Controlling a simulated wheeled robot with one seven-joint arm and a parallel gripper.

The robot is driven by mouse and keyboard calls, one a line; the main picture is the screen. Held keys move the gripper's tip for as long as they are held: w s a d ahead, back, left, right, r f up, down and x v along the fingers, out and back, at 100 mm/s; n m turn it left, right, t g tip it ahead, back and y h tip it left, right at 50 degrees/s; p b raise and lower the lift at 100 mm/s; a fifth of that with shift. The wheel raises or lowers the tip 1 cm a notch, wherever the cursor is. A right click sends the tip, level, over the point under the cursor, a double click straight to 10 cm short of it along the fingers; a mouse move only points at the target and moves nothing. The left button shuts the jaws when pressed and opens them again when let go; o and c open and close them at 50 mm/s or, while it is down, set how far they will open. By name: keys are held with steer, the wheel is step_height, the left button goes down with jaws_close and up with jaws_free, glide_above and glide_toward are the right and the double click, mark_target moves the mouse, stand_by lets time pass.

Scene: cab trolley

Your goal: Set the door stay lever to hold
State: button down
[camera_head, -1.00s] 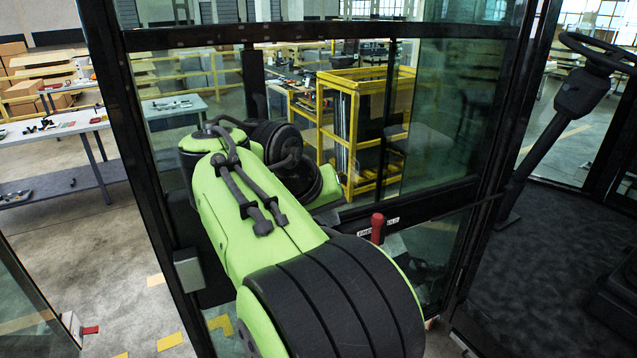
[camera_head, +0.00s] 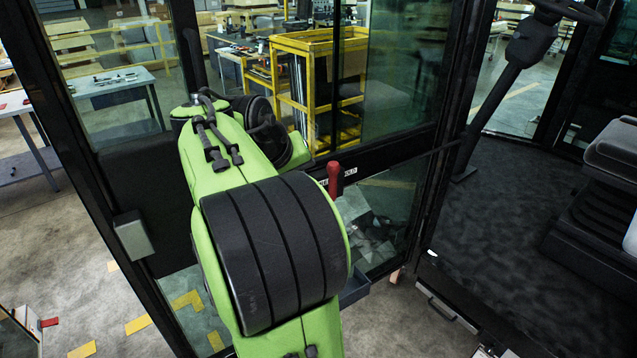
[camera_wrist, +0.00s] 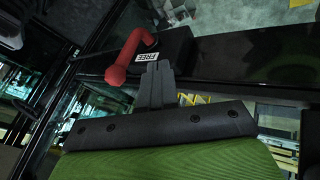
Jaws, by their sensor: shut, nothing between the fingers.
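The door stay lever is red with a rounded knob (camera_head: 333,179) and sits on the dark middle rail of the glazed cab door (camera_head: 385,163). A white label reading "HOLD" (camera_head: 350,172) shows just right of it. In the wrist view the red lever (camera_wrist: 128,58) reaches from a black block, beside a white "FREE" label (camera_wrist: 146,57). My gripper (camera_wrist: 157,72) is shut and empty, with its fingertips close to the lever and the "FREE" label. Whether they touch the lever I cannot tell. In the head view my arm hides the gripper.
A grey box (camera_head: 133,236) is fixed to the door's left post. The cab floor (camera_head: 500,210), with a seat (camera_head: 605,185) and steering column (camera_head: 505,85), lies at right. A yellow trolley (camera_head: 305,90) stands behind the glass.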

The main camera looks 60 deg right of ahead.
steer(key=s+d, duration=0.2)
steer(key=d, duration=0.1)
steer(key=shift+s, duration=0.35)
steer(key=shift+w+d+r+p, duration=0.1)
steer(key=shift+d+p, duration=0.05)
steer(key=shift+p, duration=0.3)
